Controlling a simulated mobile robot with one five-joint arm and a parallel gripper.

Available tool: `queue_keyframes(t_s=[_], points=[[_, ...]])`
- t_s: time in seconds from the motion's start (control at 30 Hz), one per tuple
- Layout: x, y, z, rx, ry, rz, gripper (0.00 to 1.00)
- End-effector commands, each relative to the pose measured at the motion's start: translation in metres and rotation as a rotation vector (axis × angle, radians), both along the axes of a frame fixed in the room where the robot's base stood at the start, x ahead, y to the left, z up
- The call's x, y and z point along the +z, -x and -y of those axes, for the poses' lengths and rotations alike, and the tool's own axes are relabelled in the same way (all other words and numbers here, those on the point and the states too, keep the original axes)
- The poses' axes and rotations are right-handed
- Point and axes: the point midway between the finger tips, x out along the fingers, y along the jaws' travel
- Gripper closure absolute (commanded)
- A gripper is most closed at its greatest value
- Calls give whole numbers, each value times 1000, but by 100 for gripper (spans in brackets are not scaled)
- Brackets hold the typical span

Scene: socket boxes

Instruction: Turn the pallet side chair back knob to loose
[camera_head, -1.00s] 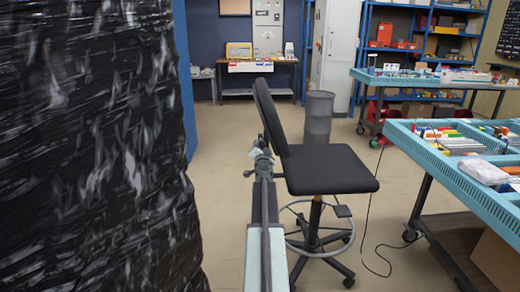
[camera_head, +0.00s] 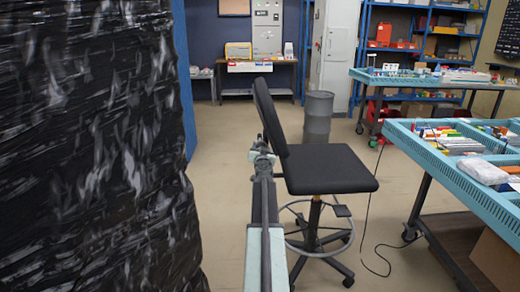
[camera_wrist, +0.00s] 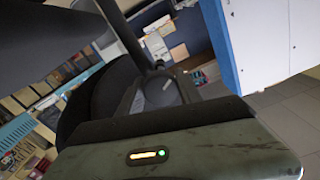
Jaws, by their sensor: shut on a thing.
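The black office chair (camera_head: 326,167) stands in the middle of the head view, to the right of the black-wrapped pallet (camera_head: 90,150). Its back (camera_head: 270,112) is seen nearly edge-on. My gripper (camera_head: 262,148) is at the lower rear of the chair back, at the height of the back knob, and is shut on it. The knob itself is hidden by my gripper in the head view.
The wrapped pallet stands close on the left of my arm. A light-blue worktable (camera_head: 455,170) with trays and parts is at the right. A grey bin (camera_head: 318,115) stands behind the chair. Open floor lies between the pallet and the chair.

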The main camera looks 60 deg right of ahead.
Motion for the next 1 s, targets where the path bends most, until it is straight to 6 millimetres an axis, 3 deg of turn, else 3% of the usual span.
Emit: queue_keyframes(t_s=[0.27,0.3,0.37,0.77,1.0], points=[[0,3,2,-8,0,0,98],[0,3,2,-8,0,0,52],[0,3,2,-7,0,0,36],[0,4,-3,-2,0,1,36],[0,28,-36,-3,0,1,36]])
